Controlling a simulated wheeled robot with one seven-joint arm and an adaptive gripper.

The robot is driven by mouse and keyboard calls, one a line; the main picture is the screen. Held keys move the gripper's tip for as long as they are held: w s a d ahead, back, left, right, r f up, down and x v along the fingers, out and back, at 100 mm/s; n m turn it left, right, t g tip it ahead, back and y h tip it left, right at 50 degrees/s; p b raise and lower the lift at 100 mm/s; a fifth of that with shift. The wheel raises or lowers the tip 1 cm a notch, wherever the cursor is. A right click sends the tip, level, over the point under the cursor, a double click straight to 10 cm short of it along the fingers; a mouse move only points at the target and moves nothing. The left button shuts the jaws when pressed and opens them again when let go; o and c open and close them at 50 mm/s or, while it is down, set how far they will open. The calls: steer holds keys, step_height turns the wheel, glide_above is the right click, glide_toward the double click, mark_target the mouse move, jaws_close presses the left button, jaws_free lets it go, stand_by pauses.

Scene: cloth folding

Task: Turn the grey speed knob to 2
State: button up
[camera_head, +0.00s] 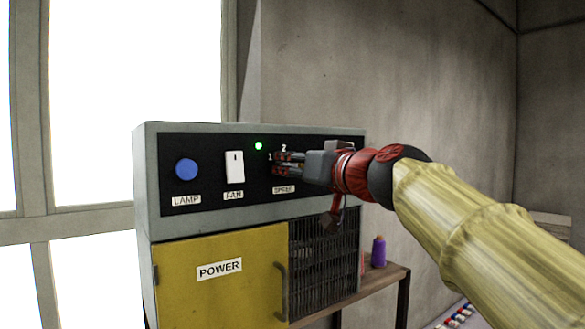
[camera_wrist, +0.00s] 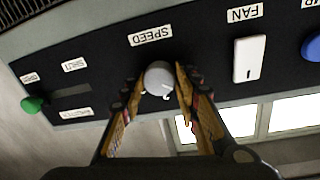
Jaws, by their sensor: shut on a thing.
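The grey speed knob (camera_wrist: 158,78) shows in the wrist view, just below the upside-down SPEED label (camera_wrist: 151,36). My gripper (camera_head: 280,164) is at the knob on the black panel (camera_head: 210,153), shut on it with one finger on each side. In the head view my gripper hides most of the knob. The marks 1 (camera_head: 270,157) and 2 (camera_head: 284,148) show just above my fingertips. I cannot tell which number the knob points to.
Left of my gripper are a white FAN switch (camera_head: 235,167) and a blue LAMP button (camera_head: 186,169). A green light (camera_head: 258,146) is lit. Below are a yellow POWER door (camera_head: 215,295) with a handle (camera_head: 281,290) and a dark grille (camera_head: 322,265). A purple spool (camera_head: 379,252) stands at right.

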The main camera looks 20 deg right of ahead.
steer(key=m, duration=0.5)
steer(key=shift+r+g, duration=0.1)
steer(key=shift+g, duration=0.2)
steer(key=shift+m, duration=2.2)
steer(key=o, duration=1.2)
steer(key=shift+c, duration=0.2)
steer(key=v, duration=1.2)
steer(key=shift+d, duration=0.25)
